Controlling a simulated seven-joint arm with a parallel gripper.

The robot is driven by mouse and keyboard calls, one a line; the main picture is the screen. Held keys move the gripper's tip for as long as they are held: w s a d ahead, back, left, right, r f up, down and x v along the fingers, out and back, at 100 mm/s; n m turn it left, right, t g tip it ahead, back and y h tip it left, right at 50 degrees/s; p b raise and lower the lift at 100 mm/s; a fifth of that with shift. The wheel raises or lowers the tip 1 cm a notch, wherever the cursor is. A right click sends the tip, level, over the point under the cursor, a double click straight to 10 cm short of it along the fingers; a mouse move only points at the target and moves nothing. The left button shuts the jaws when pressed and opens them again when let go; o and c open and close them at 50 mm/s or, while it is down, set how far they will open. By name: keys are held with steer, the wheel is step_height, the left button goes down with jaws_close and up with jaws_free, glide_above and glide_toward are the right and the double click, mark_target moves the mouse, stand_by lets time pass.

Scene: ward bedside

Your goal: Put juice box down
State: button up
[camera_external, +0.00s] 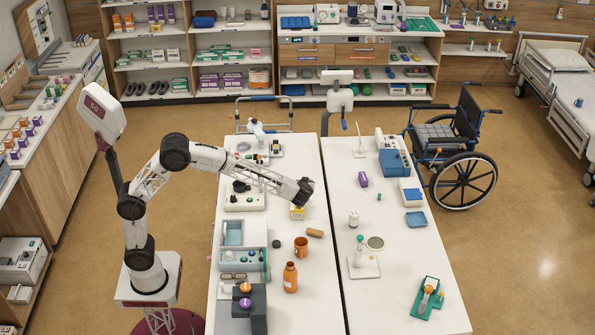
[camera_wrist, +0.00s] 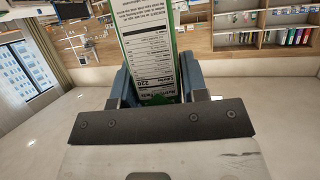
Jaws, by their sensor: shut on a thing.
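The juice box (camera_wrist: 147,45) shows in the wrist view as a white carton with green edges and a printed nutrition panel. It stands between the two blue-grey fingers of my gripper (camera_wrist: 153,85), which are shut on it. Its far end runs out of the top of that view. In the outside view my gripper (camera_external: 303,193) is over the right part of the left table (camera_external: 318,265). A small yellow and white box (camera_external: 297,212) shows just below it; I cannot tell whether this is the held carton or whether it touches the table.
Near my gripper are a brown roll-shaped thing (camera_external: 315,232), an orange cup (camera_external: 301,247) and an orange bottle (camera_external: 290,277). A white device with a black knob (camera_external: 243,196) stands to the left. The right table (camera_external: 395,270) lies across a narrow gap and has bare areas.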

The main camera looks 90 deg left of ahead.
steer(key=w+d+m+t+h, duration=0.1)
steer(key=w+d+m+t, duration=0.1)
steer(key=d, duration=1.4)
steer(key=w+d+m+t+h, duration=0.1)
steer(key=w+d+m+t, duration=0.1)
steer(key=d, duration=1.4)
steer(key=s+d+m+t+h, duration=0.1)
steer(key=s+d, duration=0.1)
steer(key=d, duration=1)
steer(key=s+d+m+t+h, duration=0.1)
steer(key=s+d+t, duration=0.1)
steer(key=d, duration=1)
steer(key=shift+s+f, duration=0.1)
steer(key=shift+f, duration=2.4)
step_height(320, 180, down, 6)
steer(key=shift+f, duration=0.2)
steer(key=shift+f, duration=1.8)
